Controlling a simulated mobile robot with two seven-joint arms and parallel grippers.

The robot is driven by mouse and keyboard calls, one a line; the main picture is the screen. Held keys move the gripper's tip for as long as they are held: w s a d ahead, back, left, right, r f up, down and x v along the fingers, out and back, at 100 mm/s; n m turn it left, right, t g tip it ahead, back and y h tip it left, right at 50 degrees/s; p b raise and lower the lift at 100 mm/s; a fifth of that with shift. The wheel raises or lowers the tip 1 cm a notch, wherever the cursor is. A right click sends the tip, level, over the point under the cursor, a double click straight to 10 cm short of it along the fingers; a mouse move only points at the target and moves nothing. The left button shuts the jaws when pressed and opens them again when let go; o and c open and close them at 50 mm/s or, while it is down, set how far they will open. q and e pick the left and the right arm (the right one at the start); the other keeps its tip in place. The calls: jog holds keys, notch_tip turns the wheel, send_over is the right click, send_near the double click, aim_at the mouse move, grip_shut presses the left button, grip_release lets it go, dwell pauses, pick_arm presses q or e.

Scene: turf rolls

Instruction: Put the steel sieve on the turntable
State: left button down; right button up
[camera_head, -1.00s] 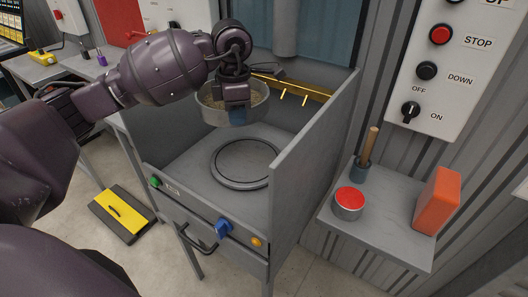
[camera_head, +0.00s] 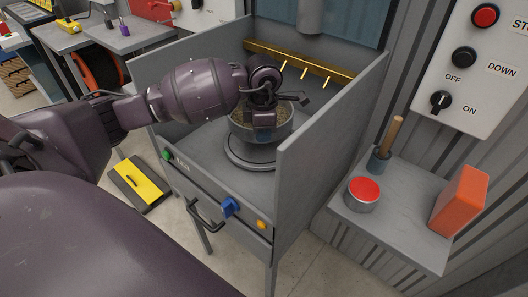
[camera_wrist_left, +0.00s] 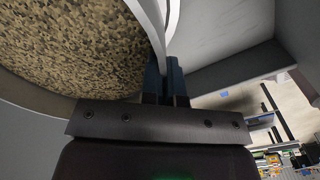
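The steel sieve (camera_head: 287,130), a round pan with a grainy brown filling, is over the turntable (camera_head: 236,160) inside the grey booth. It looks level. The turntable's front and left edge show below it; its back is hidden. I cannot tell whether the sieve touches the turntable or hovers just above it. My left gripper (camera_head: 264,133) is at the sieve's near side. In the left wrist view, its fingers (camera_wrist_left: 167,82) are closed on the sieve's wall (camera_wrist_left: 150,28), with the filling to the left. My right gripper is not in view.
Grey booth walls (camera_head: 325,115) stand close around the turntable. A brass bar with prongs (camera_head: 300,62) runs along the back. A switch panel (camera_head: 465,85) hangs above.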

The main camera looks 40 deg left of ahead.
aim_at(263, 161)
pick_arm(q)
jog(key=shift+f, duration=0.8)
notch_tip(263, 161, down, 5)
jog(key=shift+f+b, duration=0.15)
jog(key=shift+b, duration=0.3)
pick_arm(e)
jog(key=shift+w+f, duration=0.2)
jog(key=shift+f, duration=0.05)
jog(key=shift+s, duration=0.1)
pick_arm(q)
jog(key=shift+f, duration=0.2)
jog(key=c, duration=1.4)
grip_release()
jog(key=shift+o, duration=0.2)
